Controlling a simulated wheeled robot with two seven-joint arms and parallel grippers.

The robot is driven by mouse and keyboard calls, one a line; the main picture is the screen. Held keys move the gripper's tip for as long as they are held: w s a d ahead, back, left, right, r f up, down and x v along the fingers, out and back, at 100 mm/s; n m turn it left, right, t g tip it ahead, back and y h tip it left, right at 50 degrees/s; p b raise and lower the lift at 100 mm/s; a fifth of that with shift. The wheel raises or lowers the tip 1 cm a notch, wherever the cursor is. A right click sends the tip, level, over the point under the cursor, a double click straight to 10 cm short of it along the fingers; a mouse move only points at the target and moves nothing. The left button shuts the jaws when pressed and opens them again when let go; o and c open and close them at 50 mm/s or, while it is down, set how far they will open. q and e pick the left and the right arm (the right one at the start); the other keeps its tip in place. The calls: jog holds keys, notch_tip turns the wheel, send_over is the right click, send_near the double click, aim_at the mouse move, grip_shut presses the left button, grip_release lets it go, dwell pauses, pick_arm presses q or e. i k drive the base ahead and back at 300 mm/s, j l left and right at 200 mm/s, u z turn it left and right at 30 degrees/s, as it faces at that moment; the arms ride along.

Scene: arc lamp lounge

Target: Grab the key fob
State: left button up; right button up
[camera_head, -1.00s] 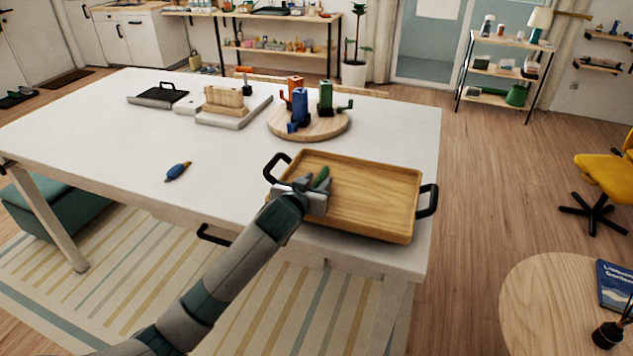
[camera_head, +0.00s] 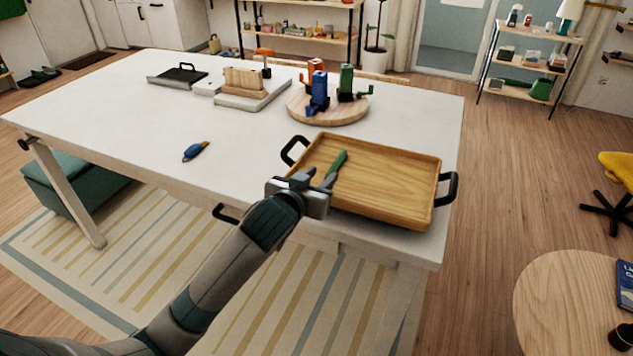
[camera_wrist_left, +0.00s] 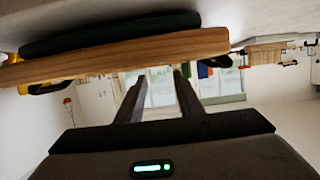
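A small blue object with a yellowish end, likely the key fob (camera_head: 196,151), lies on the white table (camera_head: 130,110), left of the tray. My left gripper (camera_head: 318,179) is over the near left edge of the wooden tray (camera_head: 390,185), well to the right of the blue object. Its two fingers are apart with nothing between them, as the left wrist view (camera_wrist_left: 160,92) also shows. A slim green object (camera_head: 337,163) lies in the tray just beyond the fingertips. My right gripper is not in view.
A round wooden board (camera_head: 328,112) with blue, orange and green figures stands at the back. A pale block with a wooden rack (camera_head: 243,82) and a black tray (camera_head: 178,76) are farther left. The table around the blue object is clear.

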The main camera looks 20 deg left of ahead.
aim_at(193, 150)
jog(key=u, duration=1.4)
